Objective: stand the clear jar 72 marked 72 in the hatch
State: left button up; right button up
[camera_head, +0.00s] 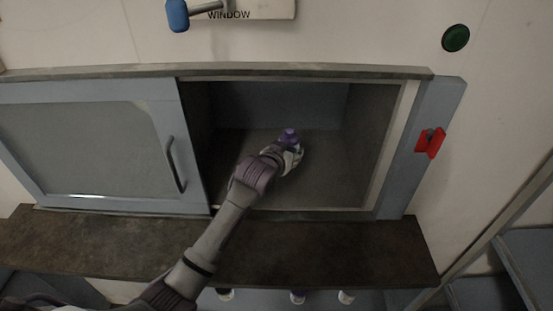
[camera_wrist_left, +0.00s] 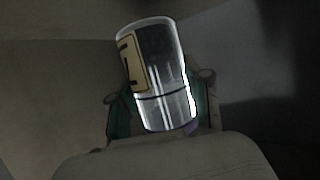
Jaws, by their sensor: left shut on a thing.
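The hatch (camera_head: 335,183) is an open, dark recess in the wall. My left arm reaches into it from the front left. My left gripper (camera_head: 287,155) is inside the opening, shut on a clear jar (camera_head: 296,160). In the left wrist view the jar (camera_wrist_left: 160,65) is tilted between the fingers (camera_wrist_left: 160,108) and has a tan label, whose marking I cannot read. A purple piece (camera_head: 289,135) shows just beyond the jar; I cannot tell what it belongs to. Whether the jar's base touches the hatch floor is hidden. My right gripper is not in view.
A sliding door (camera_head: 90,145) with a grey handle stands left of the opening. A dark ledge (camera_head: 330,245) runs below it. A red latch (camera_head: 430,142) is on the right frame, a green button (camera_head: 456,38) above right. Several white-topped things (camera_head: 297,296) show below the ledge.

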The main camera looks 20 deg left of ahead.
pick_arm(q)
jog(key=a, duration=0.1)
jog(key=a+f, duration=0.1)
jog(key=w+a+f, duration=0.1)
jog(key=shift+a+f+p, duration=0.1)
jog(key=shift+a+p, duration=0.2)
jog(key=shift+a, duration=0.05)
jog(key=shift+f+p, duration=0.5)
jog(key=shift+f, duration=1.6)
jog(key=shift+s, duration=0.1)
jog(key=o, duration=1.2)
jog(key=shift+f, duration=0.1)
jog(key=shift+o, duration=0.2)
